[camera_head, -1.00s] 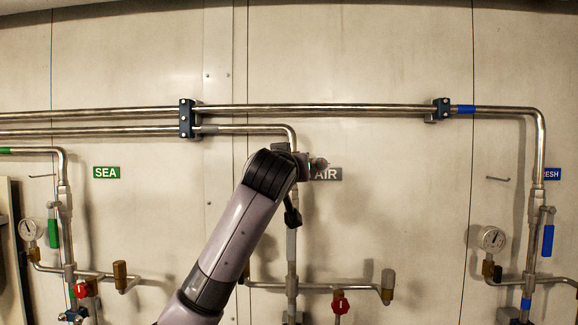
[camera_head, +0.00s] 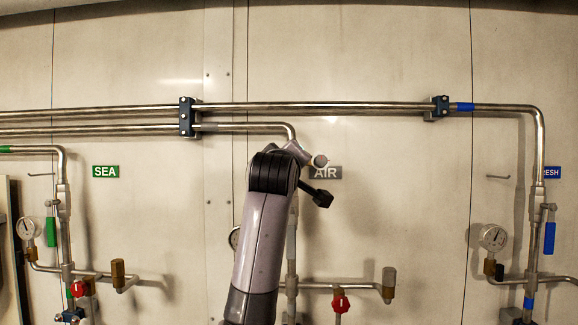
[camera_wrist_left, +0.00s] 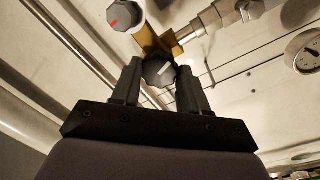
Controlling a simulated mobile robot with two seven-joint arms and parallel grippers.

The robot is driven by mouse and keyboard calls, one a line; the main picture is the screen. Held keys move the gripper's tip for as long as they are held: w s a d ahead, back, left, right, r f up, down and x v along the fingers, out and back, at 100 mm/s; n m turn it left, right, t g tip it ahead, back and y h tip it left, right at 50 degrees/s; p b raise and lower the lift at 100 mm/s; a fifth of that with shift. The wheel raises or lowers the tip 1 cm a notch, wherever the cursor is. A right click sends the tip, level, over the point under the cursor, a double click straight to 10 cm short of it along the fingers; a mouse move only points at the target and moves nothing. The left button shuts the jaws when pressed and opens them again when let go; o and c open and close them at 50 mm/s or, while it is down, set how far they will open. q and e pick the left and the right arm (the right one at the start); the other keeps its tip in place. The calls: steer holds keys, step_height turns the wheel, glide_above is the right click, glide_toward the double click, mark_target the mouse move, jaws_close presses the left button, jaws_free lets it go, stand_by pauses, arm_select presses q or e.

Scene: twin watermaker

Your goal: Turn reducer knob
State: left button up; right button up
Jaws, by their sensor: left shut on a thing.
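In the left wrist view, my left gripper (camera_wrist_left: 159,84) is shut on a dark round knob (camera_wrist_left: 157,69) with a pale mark on its face. The knob sits on a brass-coloured body (camera_wrist_left: 160,41) joined to steel pipe. A light grey cylinder (camera_wrist_left: 125,16) with a red mark stands just beyond it. In the head view my left arm covers the place below the AIR label (camera_head: 327,172); the gripper and the held knob cannot be made out there. My right gripper is not in view.
Steel pipes (camera_head: 310,107) run across the wall. A red knob (camera_head: 340,303) is at the lower middle. A pressure gauge (camera_head: 493,237) and a blue handle (camera_head: 549,238) are at the right; a green handle (camera_head: 51,230) and the SEA label (camera_head: 105,171) are at the left.

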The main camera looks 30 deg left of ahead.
arm_select(q)
steer(key=shift+n+y, duration=0.4)
steer(key=shift+n, duration=1.6)
steer(key=o, duration=1.1)
steer(key=shift+c, duration=0.2)
steer(key=shift+s+d, duration=0.1)
steer(key=shift+s, duration=0.05)
steer(key=b+v, duration=0.2)
steer(key=v, duration=0.5)
